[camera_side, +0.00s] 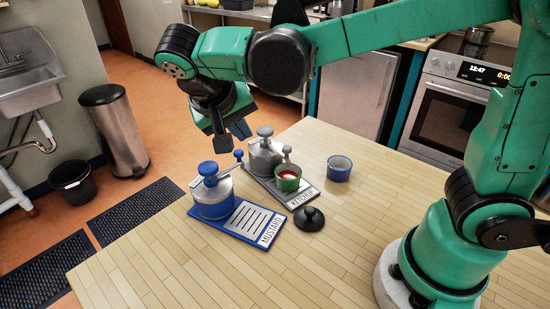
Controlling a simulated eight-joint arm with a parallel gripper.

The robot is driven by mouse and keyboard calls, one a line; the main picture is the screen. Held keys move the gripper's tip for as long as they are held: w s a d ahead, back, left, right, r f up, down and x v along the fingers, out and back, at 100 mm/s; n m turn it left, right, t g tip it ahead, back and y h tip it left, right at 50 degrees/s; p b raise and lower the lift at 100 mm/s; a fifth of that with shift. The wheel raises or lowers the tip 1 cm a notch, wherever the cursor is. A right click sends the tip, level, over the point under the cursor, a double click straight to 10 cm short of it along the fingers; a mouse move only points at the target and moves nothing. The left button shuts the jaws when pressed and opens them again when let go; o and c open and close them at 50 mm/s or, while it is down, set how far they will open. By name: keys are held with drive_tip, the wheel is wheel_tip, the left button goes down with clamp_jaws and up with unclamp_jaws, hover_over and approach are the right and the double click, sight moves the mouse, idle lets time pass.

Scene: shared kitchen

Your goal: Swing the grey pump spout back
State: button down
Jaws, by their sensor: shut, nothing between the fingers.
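The grey pump (264,157) stands on a grey base labelled KETCHUP, with a grey knob on top. Its grey spout (287,150) reaches to the right, its small round end at the back edge of a green cup (289,185) holding red sauce. The cup stands on the grey base. My gripper (221,147) is shut and empty. It points down, above and to the left of the grey pump, near the blue pump's spout (238,154). Its fingertips are dark and partly hard to tell apart.
The blue pump (213,200) stands on a blue base labelled MUSTARD (247,222), in front of the grey one. A blue cup (339,170) stands to the right. A black knobbed lid (309,219) lies in front. The wooden table (190,270) is clear toward the front.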

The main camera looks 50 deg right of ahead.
approach(281, 156)
wheel_tip(281, 156, down, 3)
drive_tip(key=w+a, duration=0.1)
drive_tip(key=w, duration=0.1)
drive_tip(key=shift+s+d+f, duration=0.15)
drive_tip(key=shift+s+d, duration=0.1)
drive_tip(key=shift+d, duration=0.35)
drive_tip(key=shift+s+d+f, duration=0.15)
drive_tip(key=shift+s+d, duration=0.05)
drive_tip(key=shift+d, duration=0.35)
drive_tip(key=shift+s+d+f, duration=0.15)
drive_tip(key=shift+s+d, duration=0.1)
drive_tip(key=shift+d, duration=0.35)
